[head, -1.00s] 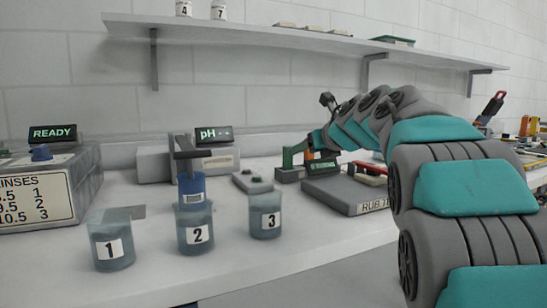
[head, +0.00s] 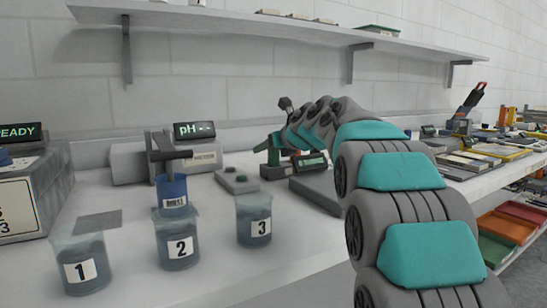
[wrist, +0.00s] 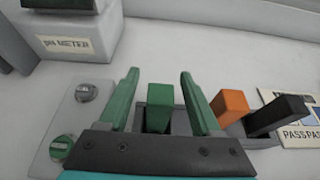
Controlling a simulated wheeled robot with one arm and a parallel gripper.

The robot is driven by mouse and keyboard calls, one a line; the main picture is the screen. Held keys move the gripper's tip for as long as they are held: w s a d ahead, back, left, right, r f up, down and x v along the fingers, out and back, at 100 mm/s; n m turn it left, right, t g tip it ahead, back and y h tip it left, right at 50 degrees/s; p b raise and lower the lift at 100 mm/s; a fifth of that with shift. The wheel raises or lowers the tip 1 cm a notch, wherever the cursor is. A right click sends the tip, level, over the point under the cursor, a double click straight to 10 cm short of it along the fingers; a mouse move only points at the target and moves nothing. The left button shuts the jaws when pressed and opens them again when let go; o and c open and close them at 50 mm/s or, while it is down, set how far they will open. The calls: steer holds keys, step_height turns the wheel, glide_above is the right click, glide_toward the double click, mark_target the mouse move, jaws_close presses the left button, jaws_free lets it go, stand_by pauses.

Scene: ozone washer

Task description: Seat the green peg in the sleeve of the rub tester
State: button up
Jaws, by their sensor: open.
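The green peg (wrist: 159,112) stands in a dark holder in the wrist view. My gripper (wrist: 160,77) is open, with one green finger on either side of the peg and visible gaps between. An orange peg (wrist: 231,106) and a black peg (wrist: 278,114) stand to the right in the same row. In the head view my gripper (head: 271,152) is low at the bench, partly hidden by my arm. The grey base of what looks like the rub tester (head: 316,190) lies just right of it, mostly covered by my arm; its sleeve is not visible.
A small box with two knobs (wrist: 68,118) is left of the fingers, and the pH meter (wrist: 76,38) is behind it. A PASS card (wrist: 297,126) lies at right. Numbered beakers (head: 254,222) stand at the front left of the bench. A shelf (head: 240,25) runs above.

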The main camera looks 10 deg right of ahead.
steer(key=shift+w+a+f, duration=0.1)
steer(key=shift+w, duration=0.1)
steer(key=shift+c, duration=0.3)
jaws_close()
